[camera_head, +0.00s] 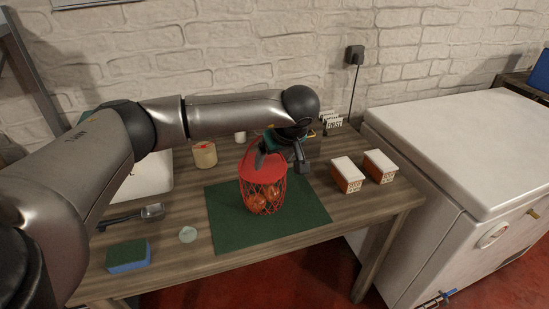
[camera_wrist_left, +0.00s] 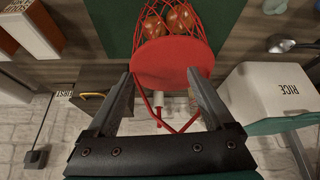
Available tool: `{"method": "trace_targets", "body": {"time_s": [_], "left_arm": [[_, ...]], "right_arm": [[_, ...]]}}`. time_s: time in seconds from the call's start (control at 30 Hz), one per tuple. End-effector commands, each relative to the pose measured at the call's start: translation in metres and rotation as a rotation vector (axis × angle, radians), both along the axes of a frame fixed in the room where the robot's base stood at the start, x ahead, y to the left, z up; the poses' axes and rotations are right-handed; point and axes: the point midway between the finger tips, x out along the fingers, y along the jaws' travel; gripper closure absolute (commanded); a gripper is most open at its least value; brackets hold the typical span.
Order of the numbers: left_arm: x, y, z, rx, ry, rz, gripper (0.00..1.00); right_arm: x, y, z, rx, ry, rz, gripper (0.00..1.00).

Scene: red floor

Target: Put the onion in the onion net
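The onion net (camera_head: 264,194) is a red mesh with a flat red top, upright on the dark green mat (camera_head: 308,205). Several orange-brown onions (camera_head: 258,203) are inside its lower part; no loose onion shows. The net (camera_wrist_left: 172,66) and onions (camera_wrist_left: 179,19) also show in the left wrist view. My left gripper (camera_head: 279,152) is at the net's top, its fingers apart on both sides of the red top and red cords in the left wrist view (camera_wrist_left: 159,84). I cannot tell whether a finger touches the net. My right gripper is in no view.
Two small white-topped boxes (camera_head: 347,174) (camera_head: 380,166) stand right of the mat. A sponge (camera_head: 128,256), a small pale disc (camera_head: 188,234) and a dark-handled tool (camera_head: 132,217) lie at the left. A jar (camera_head: 204,154) stands behind. A white freezer (camera_head: 455,140) borders the table's right.

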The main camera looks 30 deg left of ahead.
Motion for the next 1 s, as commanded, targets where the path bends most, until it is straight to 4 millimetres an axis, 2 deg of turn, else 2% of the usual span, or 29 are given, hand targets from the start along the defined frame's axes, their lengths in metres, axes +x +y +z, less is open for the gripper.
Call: {"method": "trace_targets", "body": {"time_s": [0.3, 0.47, 0.8, 1.0], "left_arm": [[0.000, 0.000, 0.000, -0.001, 0.001, -0.001, 0.06], [-0.003, -0.006, 0.013, -0.002, -0.002, -0.001, 0.06], [-0.024, -0.036, 0.082, -0.001, -0.005, -0.004, 0.06], [-0.035, -0.052, 0.116, 0.000, -0.003, -0.004, 0.06]], "right_arm": [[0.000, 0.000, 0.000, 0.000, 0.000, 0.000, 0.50], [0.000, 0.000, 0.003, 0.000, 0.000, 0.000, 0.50], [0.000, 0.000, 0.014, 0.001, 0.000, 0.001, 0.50], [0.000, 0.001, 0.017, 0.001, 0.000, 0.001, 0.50]]}}
